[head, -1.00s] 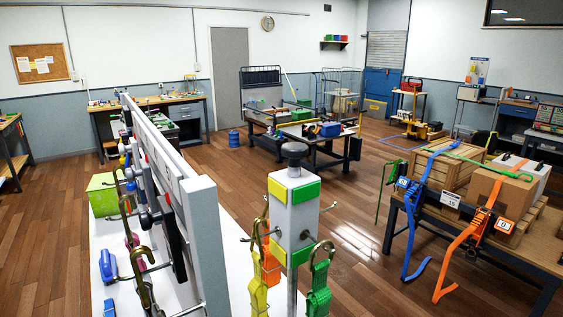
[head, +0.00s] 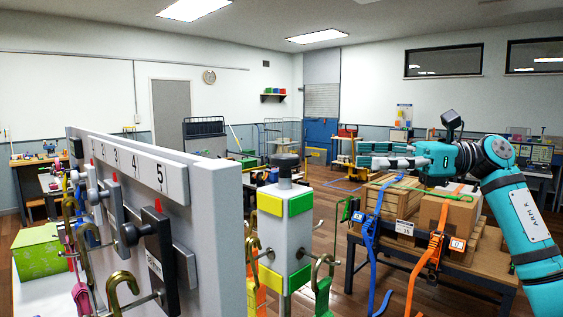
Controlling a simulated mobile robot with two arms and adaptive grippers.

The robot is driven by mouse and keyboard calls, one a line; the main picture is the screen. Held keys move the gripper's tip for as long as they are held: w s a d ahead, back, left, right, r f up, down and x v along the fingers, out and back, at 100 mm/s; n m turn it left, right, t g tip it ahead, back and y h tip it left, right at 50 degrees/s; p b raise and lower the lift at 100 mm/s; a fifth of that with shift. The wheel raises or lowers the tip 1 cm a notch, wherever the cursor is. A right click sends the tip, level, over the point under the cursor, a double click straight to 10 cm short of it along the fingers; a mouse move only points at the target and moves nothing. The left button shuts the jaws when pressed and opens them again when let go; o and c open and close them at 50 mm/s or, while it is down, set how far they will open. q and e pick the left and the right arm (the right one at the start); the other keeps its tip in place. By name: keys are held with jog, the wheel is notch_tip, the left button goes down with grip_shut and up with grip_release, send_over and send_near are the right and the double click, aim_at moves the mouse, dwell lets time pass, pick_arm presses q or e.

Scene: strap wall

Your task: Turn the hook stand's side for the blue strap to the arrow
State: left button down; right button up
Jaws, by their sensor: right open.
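The hook stand (head: 287,233) is a grey square column with a dark knob (head: 287,166) on top. Its left visible face has a yellow plate (head: 270,204) and its right one a green plate (head: 300,202); no blue side shows. Brass hooks stick out from it, with a green strap (head: 322,298) on the right one and an orange strap partly visible at the left. A blue strap (head: 369,245) hangs over the wooden crate at right. I cannot make out the stand's arrow. My right gripper (head: 372,162) is open and empty, right of the knob and apart from it. My left gripper is out of view.
A grey board (head: 215,200) numbered with 1 to 5, bearing hooks and red pointers, stands close at left of the stand. A table (head: 432,268) with a wooden crate (head: 385,203) and a cardboard box (head: 447,214) stands at right. A green box (head: 38,252) is at far left.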

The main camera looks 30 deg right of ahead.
aim_at(283, 155)
jog(key=p+x, duration=0.4)
jog(key=x, duration=1.1)
jog(key=shift+w+a+r, duration=0.1)
jog(key=shift+a, duration=0.25)
grip_shut()
jog(key=shift+w+a, duration=0.1)
